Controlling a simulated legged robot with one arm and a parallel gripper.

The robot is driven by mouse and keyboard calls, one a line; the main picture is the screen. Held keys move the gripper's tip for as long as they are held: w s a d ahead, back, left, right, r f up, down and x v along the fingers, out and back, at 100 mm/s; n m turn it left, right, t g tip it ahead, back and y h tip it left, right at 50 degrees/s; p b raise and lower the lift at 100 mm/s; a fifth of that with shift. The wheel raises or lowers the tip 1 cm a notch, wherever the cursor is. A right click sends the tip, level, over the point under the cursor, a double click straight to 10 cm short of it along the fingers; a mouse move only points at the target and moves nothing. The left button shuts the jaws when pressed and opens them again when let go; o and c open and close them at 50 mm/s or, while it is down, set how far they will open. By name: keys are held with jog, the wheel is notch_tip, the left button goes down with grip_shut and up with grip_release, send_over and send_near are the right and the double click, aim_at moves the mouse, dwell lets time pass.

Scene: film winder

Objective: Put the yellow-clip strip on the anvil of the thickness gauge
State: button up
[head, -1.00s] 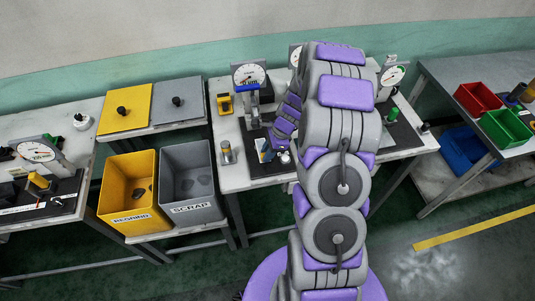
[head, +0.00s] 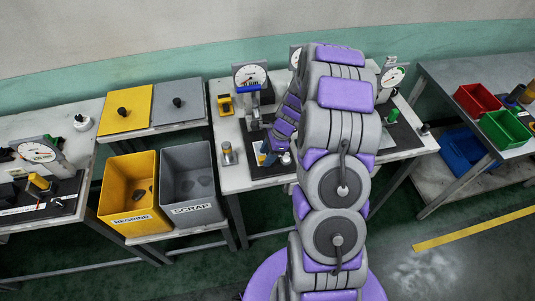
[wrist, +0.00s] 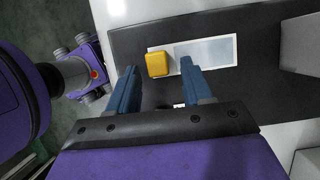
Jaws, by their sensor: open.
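The yellow-clip strip shows in the wrist view as a pale, grey-blue strip (wrist: 205,53) with a yellow clip (wrist: 157,64) at its left end, lying flat on a dark mat (wrist: 260,85). My gripper (wrist: 158,66) is open, its blue fingers on either side of the clip; I cannot tell whether they touch it. In the head view my gripper (head: 268,155) is low over the centre bench's front, and the strip there is mostly hidden. A dial gauge (head: 250,76) with a blue handle stands behind it. Its anvil is not clear to see.
Other dial gauges stand on the right (head: 392,75) and left (head: 40,150). A yellow block (head: 225,104) and a metal cylinder (head: 228,153) stand left of my gripper. Yellow (head: 127,195) and grey (head: 186,185) bins stand to the left. My arm hides part of the bench.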

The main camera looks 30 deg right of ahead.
jog(key=p+v, duration=0.2)
jog(key=v, duration=0.9)
jog(key=s+a+r+n+g, duration=0.1)
jog(key=s+a+r+n, duration=0.4)
jog(key=a+r, duration=0.3)
jog(key=s+a+r+n+h, duration=0.1)
jog(key=s+a+r+n, duration=0.2)
jog(key=s+n, duration=0.2)
jog(key=s+a+r+n+g+h, duration=0.1)
jog(key=s+a+n, duration=0.3)
jog(key=s, duration=0.8)
jog(key=s+a+r+n+g+h, duration=0.1)
jog(key=s+a+r+n+h, duration=0.1)
jog(key=s+n, duration=0.5)
notch_tip(320, 180, up, 3)
jog(key=shift+s+a+f, duration=0.1)
jog(key=shift+s+a, duration=0.65)
jog(key=shift+s, duration=0.35)
jog(key=shift+f, duration=0.1)
